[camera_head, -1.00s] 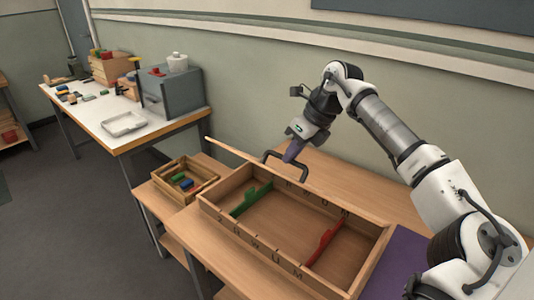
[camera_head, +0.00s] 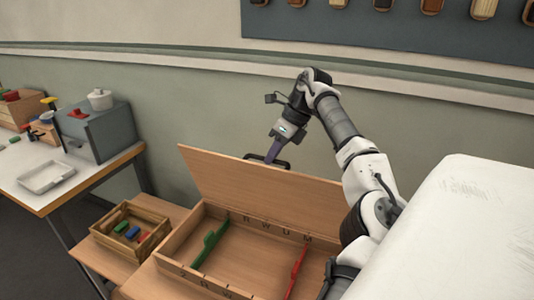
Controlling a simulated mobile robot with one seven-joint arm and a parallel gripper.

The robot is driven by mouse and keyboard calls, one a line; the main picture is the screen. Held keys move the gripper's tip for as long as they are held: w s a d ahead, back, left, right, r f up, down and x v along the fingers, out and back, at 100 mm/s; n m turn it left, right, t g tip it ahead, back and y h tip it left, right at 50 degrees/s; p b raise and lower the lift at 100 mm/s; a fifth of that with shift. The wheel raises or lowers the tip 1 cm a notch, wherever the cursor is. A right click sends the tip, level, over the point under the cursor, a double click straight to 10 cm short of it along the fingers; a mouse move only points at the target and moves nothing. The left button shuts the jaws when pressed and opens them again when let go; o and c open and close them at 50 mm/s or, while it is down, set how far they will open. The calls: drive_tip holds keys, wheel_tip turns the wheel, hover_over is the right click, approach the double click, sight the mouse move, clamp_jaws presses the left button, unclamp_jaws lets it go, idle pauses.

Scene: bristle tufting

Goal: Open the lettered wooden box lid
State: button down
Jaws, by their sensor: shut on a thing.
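The wooden box (camera_head: 163,263) with letters along its walls stands on the bench in the lower middle. Its lid (camera_head: 232,188) stands raised and tilted at the back edge, its broad inner face toward me. My gripper (camera_head: 270,161) is at the lid's upper edge, shut on a dark bar handle (camera_head: 284,165). The lid's edge hides part of the handle and fingertips. Inside the box are a green divider (camera_head: 208,246) and a red divider (camera_head: 296,270). My arm hides the box's right end.
A small wooden crate (camera_head: 96,231) of coloured blocks sits left of the box. Farther left, a table (camera_head: 68,198) carries a white tray (camera_head: 45,177) and a grey cabinet (camera_head: 110,132). Brushes hang on a wall board (camera_head: 320,24). A large white form covers the lower right.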

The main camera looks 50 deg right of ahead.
drive_tip(key=shift+w+d+f+y+p, duration=0.1)
drive_tip(key=shift+d+f+y+p, duration=0.1)
drive_tip(key=shift+d+f, duration=0.25)
drive_tip(key=shift+w+d+f+y+p, duration=0.1)
drive_tip(key=shift+d+f+y, duration=0.1)
drive_tip(key=shift+d, duration=0.3)
drive_tip(key=c, duration=1.7)
unclamp_jaws()
drive_tip(key=shift+c, duration=0.2)
drive_tip(key=shift+o, duration=1.4)
drive_tip(key=shift+w+d+f, duration=0.15)
drive_tip(key=shift+w+d, duration=0.05)
drive_tip(key=shift+d, duration=0.05)
drive_tip(key=shift+a+r, duration=0.15)
drive_tip(key=shift+r, duration=0.1)
